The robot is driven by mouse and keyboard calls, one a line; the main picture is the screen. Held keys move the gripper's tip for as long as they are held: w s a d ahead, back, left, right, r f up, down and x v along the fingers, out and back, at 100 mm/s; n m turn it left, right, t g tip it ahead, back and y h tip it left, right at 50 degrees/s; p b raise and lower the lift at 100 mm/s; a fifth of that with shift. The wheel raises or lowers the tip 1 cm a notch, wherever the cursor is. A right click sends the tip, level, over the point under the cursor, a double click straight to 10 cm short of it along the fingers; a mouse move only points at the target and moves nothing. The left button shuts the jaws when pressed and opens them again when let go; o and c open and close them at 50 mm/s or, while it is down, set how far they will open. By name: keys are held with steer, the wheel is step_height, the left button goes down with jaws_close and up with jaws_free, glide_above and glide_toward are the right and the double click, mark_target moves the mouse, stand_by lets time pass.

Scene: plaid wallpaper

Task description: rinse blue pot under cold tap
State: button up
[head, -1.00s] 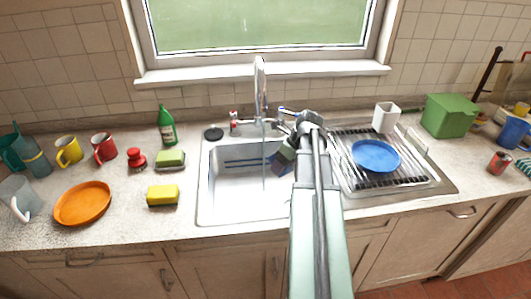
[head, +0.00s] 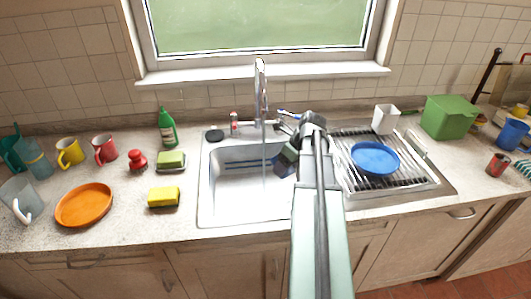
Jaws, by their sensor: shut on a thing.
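The metal tap (head: 260,85) stands behind the sink (head: 210,205), and a thin stream of water falls from it into the basin. A blue-marked handle (head: 288,112) is right of the spout and a red-marked one (head: 234,122) left of it. My gripper (head: 284,162) points down into the right part of the sink, right of the stream. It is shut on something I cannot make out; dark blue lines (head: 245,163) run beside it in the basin. A shallow round blue dish (head: 375,156) lies on the rack. A deeper blue vessel (head: 511,133) stands far right.
The drying rack (head: 415,180) also has a white cup (head: 385,119) at its back. A green box (head: 448,116) stands beyond. Left of the sink are a yellow sponge (head: 164,197), a green bottle (head: 167,128) and an orange plate (head: 84,205).

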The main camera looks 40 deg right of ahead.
steer(key=r+p, duration=0.1)
steer(key=s+r+p, duration=0.1)
steer(key=r+p, duration=0.1)
steer(key=s+r+p, duration=0.1)
steer(key=r, duration=0.1)
steer(key=shift+s+r, duration=0.2)
steer(key=shift+s, duration=0.05)
steer(key=shift+s+f, duration=0.15)
steer(key=shift+s, duration=0.25)
steer(key=s, duration=0.9)
steer(key=shift+s, duration=0.15)
stand_by(0.4)
